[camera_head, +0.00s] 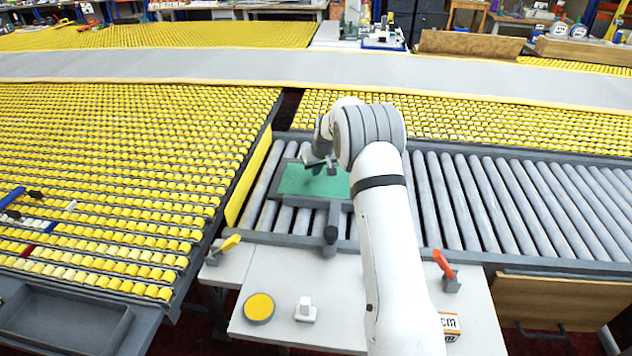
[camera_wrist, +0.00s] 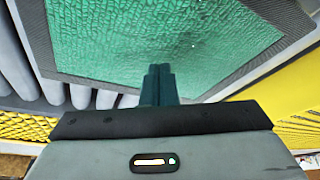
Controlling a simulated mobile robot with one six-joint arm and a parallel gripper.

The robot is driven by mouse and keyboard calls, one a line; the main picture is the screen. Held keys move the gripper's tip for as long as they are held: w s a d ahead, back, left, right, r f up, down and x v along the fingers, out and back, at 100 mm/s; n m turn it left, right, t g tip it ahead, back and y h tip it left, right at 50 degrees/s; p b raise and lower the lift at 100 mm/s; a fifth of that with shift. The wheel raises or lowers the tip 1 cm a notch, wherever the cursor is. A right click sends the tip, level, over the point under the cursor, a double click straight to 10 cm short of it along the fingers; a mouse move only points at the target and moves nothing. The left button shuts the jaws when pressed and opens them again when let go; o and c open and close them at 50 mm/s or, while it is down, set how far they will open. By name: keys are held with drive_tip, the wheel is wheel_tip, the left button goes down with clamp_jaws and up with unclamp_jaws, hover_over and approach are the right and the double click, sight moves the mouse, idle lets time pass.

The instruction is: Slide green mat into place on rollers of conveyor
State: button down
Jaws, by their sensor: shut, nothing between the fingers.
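The green mat (camera_head: 310,179) has a grey border and lies on the grey rollers (camera_head: 441,200) at the left end of the conveyor. My arm hides its right part in the head view. In the wrist view the green mat (camera_wrist: 150,40) fills the upper part, with grey rollers showing to its left. My gripper (camera_head: 322,168) is over the mat in the head view. In the wrist view my gripper (camera_wrist: 160,72) is shut and empty, its fingertips together against the green surface in the picture. I cannot tell whether they touch it.
A yellow guard (camera_head: 250,178) stands at the conveyor's left end. A white table (camera_head: 330,300) in front holds a round yellow-topped thing (camera_head: 259,307), a white block (camera_head: 305,309) and an orange lever (camera_head: 444,265). Yellow roller beds (camera_head: 110,180) spread left. The rollers to the right are clear.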

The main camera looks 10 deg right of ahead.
sight(340, 181)
drive_tip(key=shift+f+b, duration=0.55)
drive_tip(key=shift+f, duration=0.2)
idle(0.3)
drive_tip(key=shift+s+d+b, duration=0.25)
drive_tip(key=shift+d+b, duration=0.05)
drive_tip(key=shift+d, duration=0.3)
drive_tip(key=shift+s+d+b, duration=0.25)
drive_tip(key=shift+d, duration=0.4)
drive_tip(key=shift+s+d+b, duration=0.25)
drive_tip(key=shift+d+b, duration=0.05)
drive_tip(key=shift+d, duration=0.3)
drive_tip(key=shift+d, duration=0.1)
drive_tip(key=shift+s+d+f+b, duration=0.1)
drive_tip(key=shift+s+d+b, duration=0.25)
drive_tip(key=shift+d, duration=0.4)
drive_tip(key=shift+s+d+b, duration=0.25)
drive_tip(key=shift+d+b, duration=0.2)
drive_tip(key=shift+d, duration=0.3)
drive_tip(key=shift+s+d, duration=0.15)
drive_tip(key=shift+d, duration=0.15)
drive_tip(key=shift+s+d+b, duration=0.25)
drive_tip(key=shift+d+b, duration=0.05)
drive_tip(key=shift+d, duration=0.3)
drive_tip(key=shift+s+d+b, duration=0.25)
drive_tip(key=shift+d+b, duration=0.05)
drive_tip(key=shift+d, duration=0.35)
drive_tip(key=shift+s+d+b, duration=0.25)
drive_tip(key=shift+d+b, duration=0.05)
drive_tip(key=shift+d, duration=0.3)
